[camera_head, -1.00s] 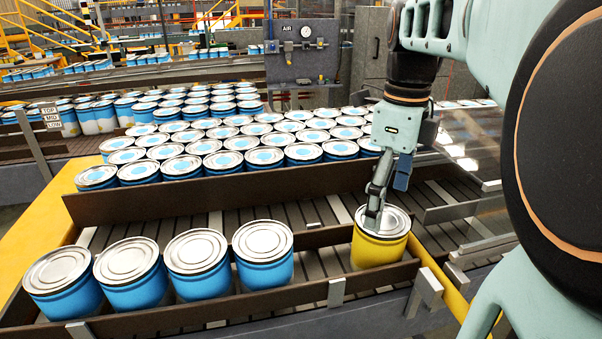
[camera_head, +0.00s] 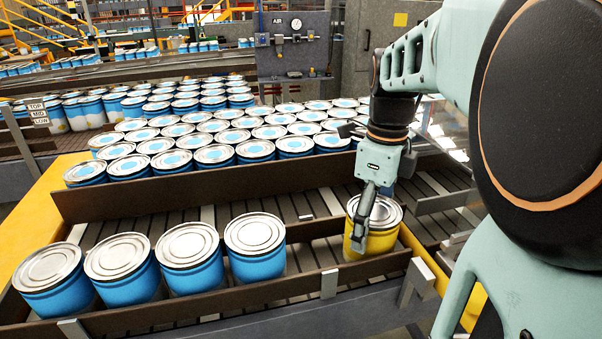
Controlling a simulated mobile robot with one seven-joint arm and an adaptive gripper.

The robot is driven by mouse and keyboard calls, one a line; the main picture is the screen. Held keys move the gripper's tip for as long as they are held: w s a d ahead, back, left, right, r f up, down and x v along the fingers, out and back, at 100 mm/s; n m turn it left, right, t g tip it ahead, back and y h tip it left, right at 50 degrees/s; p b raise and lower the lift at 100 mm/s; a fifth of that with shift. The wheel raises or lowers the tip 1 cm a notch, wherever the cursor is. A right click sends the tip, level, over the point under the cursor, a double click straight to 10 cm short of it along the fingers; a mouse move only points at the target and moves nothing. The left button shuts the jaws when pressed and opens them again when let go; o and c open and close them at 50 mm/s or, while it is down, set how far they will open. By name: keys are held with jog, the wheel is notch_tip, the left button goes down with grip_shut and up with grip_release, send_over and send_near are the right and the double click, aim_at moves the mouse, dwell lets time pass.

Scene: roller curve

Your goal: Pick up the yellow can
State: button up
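The yellow can (camera_head: 382,244) has a silver lid and stands upright at the right end of the front roller lane. My gripper (camera_head: 360,234) points down at it from above. One finger overlaps the lid's left part and the can's front-left side, its tip low against the yellow wall. I cannot tell whether the finger touches the can. The other finger is hidden or cannot be made out, so how far the gripper is open does not show. The can appears to rest between the lane's brown rails.
Several blue cans (camera_head: 195,278) with silver lids stand left of the yellow can, with a gap between. A brown rail (camera_head: 200,191) separates them from many blue cans behind. A front rail (camera_head: 240,290) runs along the lane's near side. A panel with a gauge (camera_head: 295,45) stands behind.

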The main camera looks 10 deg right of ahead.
jog(key=c, duration=1.1)
